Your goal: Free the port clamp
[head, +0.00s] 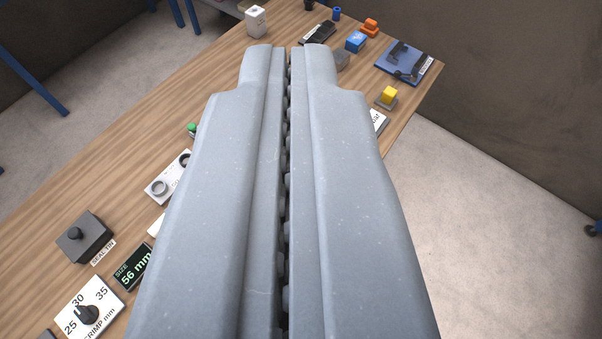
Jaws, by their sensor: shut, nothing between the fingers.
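My gripper (288,52) fills the middle of the head view. Its two long grey fingers are shut with only a thin dark line between them, and they hold nothing. The fingers point up the picture over the wooden bench (130,130) and hide much of its middle. I cannot tell for sure which thing is the port clamp. A blue plate with black parts (405,62) lies at the bench's far right edge, apart from my gripper.
At left are a "CRIMP mm" dial (88,312), a "56 mm" display (133,267), a dark knob box (85,238) and a white panel (167,180).

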